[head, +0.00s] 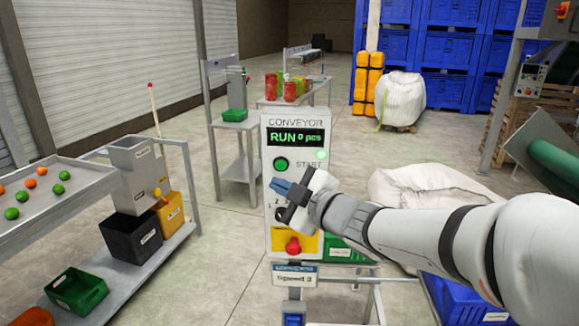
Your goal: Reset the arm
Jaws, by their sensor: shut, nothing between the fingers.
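My arm (430,238) reaches in from the right edge in the head view. My gripper (276,186) is shut and empty, with its blue fingertips pointing left. It is in front of the conveyor control panel (310,165) and hides part of it, including some of the knob area. I cannot tell whether the fingertips touch the panel. The panel's display reads "RUN 0 pcs". A green start button (281,163) and a lit green lamp (322,154) show below the display. A red button (293,246) sits on a yellow plate at the bottom.
A sloped tray (55,195) with orange and green balls stands at left, above black (132,238) and yellow (170,212) bins. A table (238,165) is behind the panel. White sacks (400,98) and blue crates (447,52) stand at the back right. Open floor lies between.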

